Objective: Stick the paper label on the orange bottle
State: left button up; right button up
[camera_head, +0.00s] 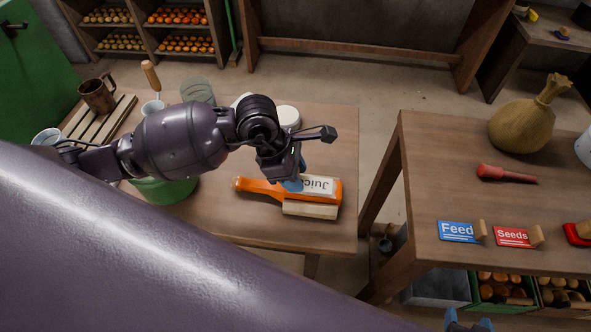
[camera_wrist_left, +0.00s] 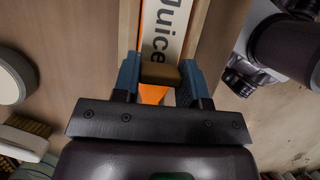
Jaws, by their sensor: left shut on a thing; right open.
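The orange bottle (camera_head: 262,188) lies on its side on the left table, its neck to the left, with a pale wooden block (camera_head: 310,210) along its near side. The white paper label (camera_head: 318,185), printed "Juice", lies over the bottle's body; whether it touches all along cannot be told. My left gripper (camera_head: 294,183) is over the bottle, shut on the label's small brown wooden grip. In the left wrist view the grip is between the blue fingertips (camera_wrist_left: 160,75), with the label (camera_wrist_left: 163,30) beyond and orange bottle below. My right gripper (camera_head: 467,322) is open at the bottom edge, mostly cut off.
The left table also holds a green bowl (camera_head: 165,190), a glass (camera_head: 197,90), a white round container (camera_head: 288,117) and a mug (camera_head: 97,95). The right table has a Feed label (camera_head: 459,231), Seeds label (camera_head: 515,237), red tool (camera_head: 505,174) and sack (camera_head: 522,125). A gap separates the tables.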

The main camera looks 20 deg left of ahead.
jog(key=shift+s+f, duration=0.15)
jog(key=shift+s, duration=0.05)
jog(key=shift+w, duration=0.15)
pick_arm(q)
jog(key=shift+f, duration=0.2)
pick_arm(e)
jog(key=shift+w+a+r, duration=0.1)
jog(key=shift+w+r, duration=0.2)
jog(key=shift+w, duration=0.1)
